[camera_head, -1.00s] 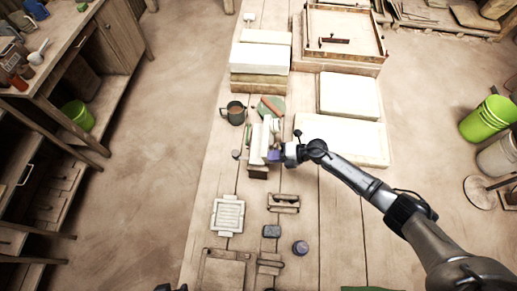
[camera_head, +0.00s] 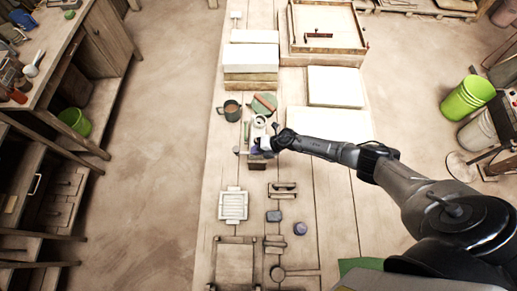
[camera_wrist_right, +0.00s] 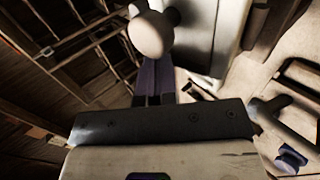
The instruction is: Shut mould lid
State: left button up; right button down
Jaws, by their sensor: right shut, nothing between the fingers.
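My right gripper (camera_head: 258,151) is shut and empty, above a small wooden block (camera_head: 257,163) at the middle of the bench. Its narrow purple fingers (camera_wrist_right: 154,78) are together in the wrist view, with a pale rounded knob (camera_wrist_right: 151,36) just beyond them. I cannot tell whether they touch the knob. A pale square plate (camera_head: 233,206) with ribs and end tabs lies flat on the bench, nearer than the gripper. A square wooden frame (camera_head: 218,240) lies at the front. I cannot tell which piece is the mould lid. My left gripper is not clearly seen.
A mug (camera_head: 231,110) and a green round dish (camera_head: 264,104) stand beyond the gripper. Pale slabs (camera_head: 335,88) and a wooden tray (camera_head: 365,48) fill the far bench. A handled tool (camera_head: 282,188), a dark block (camera_head: 273,216) and a purple jar (camera_head: 300,228) lie nearer.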

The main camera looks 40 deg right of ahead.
jog(key=shift+b+x, duration=0.35)
jog(key=shift+x, duration=0.8)
jog(key=shift+r+p, duration=0.55)
jog(key=shift+p, duration=0.05)
notch_tip(320, 180, up, 4)
jog(key=p, duration=0.3)
jog(key=shift+f+p, duration=0.2)
jog(key=shift+p, duration=0.1)
notch_tip(320, 180, up, 9)
jog(key=p, duration=0.3)
jog(key=shift+r, duration=0.1)
